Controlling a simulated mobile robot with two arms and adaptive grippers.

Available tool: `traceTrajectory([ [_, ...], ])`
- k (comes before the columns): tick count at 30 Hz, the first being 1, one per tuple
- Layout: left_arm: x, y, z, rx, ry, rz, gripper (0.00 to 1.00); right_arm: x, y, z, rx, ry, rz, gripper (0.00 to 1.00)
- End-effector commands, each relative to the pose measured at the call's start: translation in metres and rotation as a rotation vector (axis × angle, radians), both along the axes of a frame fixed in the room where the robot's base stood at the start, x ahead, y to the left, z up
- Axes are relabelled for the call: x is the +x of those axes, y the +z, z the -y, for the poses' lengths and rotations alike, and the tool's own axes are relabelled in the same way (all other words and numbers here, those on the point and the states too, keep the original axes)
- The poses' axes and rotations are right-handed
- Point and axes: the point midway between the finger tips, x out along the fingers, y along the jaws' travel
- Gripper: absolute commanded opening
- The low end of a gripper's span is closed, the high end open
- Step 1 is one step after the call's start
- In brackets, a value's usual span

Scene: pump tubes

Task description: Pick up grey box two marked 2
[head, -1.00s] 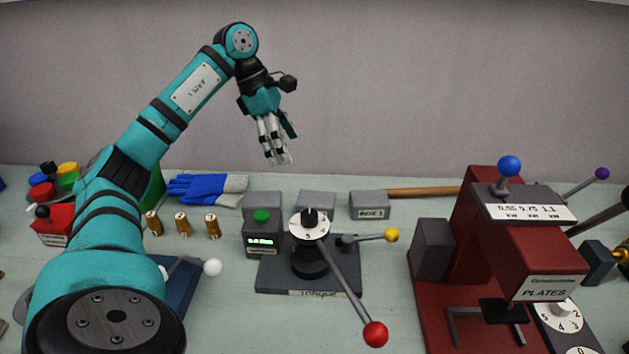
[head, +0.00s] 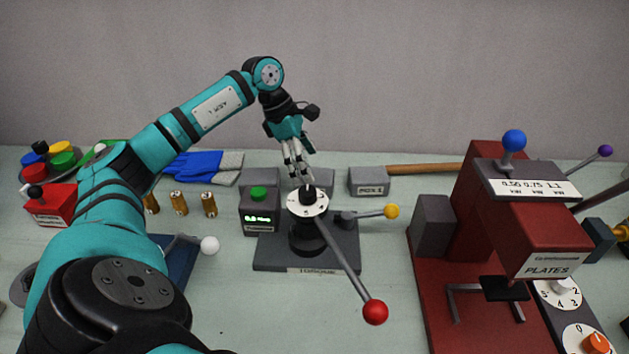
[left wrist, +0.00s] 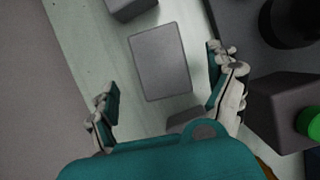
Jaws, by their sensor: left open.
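Several plain grey boxes stand in a row at the back of the bench. The right one (head: 368,182) has a label that seems to end in 1. The middle one (head: 324,177) is partly hidden behind my left gripper (head: 300,180) and the dial, and its label cannot be read. The left one (head: 261,177) stands behind the green-button unit. In the left wrist view my open left gripper (left wrist: 163,75) has its fingers on either side of a grey box (left wrist: 160,62), apparently the middle one, above it and apart from it. No mark 2 is legible.
The torque unit (head: 265,254) with its dial and red-knobbed lever stands just in front of the boxes. The green-button unit (head: 260,214) is to its left. A red plates press (head: 545,242) stands at right. A wooden handle (head: 425,168) lies behind the right box.

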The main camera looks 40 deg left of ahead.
Motion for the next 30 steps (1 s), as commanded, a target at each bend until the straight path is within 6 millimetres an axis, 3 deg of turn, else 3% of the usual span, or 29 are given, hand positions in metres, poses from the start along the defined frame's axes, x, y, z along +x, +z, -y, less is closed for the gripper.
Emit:
traceTrajectory([
  [9, 0.006, -0.041, 0.013, -0.001, -0.001, -0.003, 0.89, -0.001, 0.005, -0.009, 0.011, 0.000, -0.002, 0.40],
  [18, 0.007, -0.045, 0.014, -0.001, 0.000, -0.001, 0.88, -0.003, 0.005, -0.009, 0.011, 0.001, -0.006, 0.40],
  [30, 0.007, -0.045, 0.014, -0.001, 0.000, -0.001, 0.36, -0.005, 0.005, -0.003, 0.003, 0.001, -0.009, 0.40],
])
